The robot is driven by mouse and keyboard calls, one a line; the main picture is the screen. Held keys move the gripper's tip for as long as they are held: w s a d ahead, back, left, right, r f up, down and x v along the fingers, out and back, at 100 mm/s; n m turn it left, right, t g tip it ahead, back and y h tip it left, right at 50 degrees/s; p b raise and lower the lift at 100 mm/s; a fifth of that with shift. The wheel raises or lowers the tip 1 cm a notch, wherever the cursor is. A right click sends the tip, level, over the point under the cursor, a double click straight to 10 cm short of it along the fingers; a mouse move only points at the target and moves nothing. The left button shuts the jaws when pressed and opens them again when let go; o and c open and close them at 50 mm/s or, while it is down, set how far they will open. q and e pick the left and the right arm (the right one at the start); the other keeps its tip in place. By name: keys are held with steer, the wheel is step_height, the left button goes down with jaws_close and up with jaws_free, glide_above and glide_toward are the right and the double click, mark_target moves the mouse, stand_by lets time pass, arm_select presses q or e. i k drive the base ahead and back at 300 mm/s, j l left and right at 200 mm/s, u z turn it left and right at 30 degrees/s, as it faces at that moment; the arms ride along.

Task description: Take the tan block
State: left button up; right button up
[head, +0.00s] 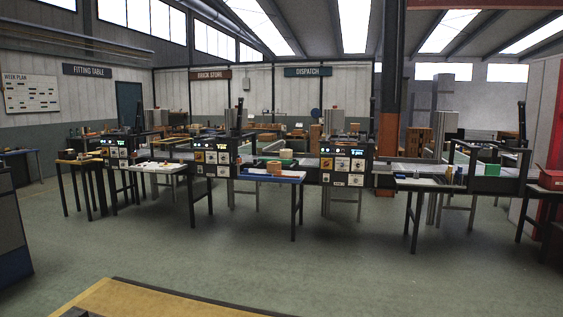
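A small tan block-like shape (274,168) sits on the blue-topped table (290,179) near the middle of the head view, several steps away across the floor. It is too small to tell its exact form or whether it is one piece. A green item (286,154) stands just behind it. Neither of my grippers shows in the head view.
A tan surface with a dark edge (150,300) is close at the bottom. Open grey floor (230,250) lies between it and the row of tables. A grey and blue cabinet (12,235) stands at left. A white-topped table (158,168) is left of the blue one.

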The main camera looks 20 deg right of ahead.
mark_target(273, 167)
steer(key=i+l+z, duration=0.15)
steer(key=i, duration=0.15)
steer(key=i+l+z, duration=0.2)
steer(key=i+j+z, duration=0.1)
steer(key=i+z, duration=0.2)
steer(key=i, duration=2.15)
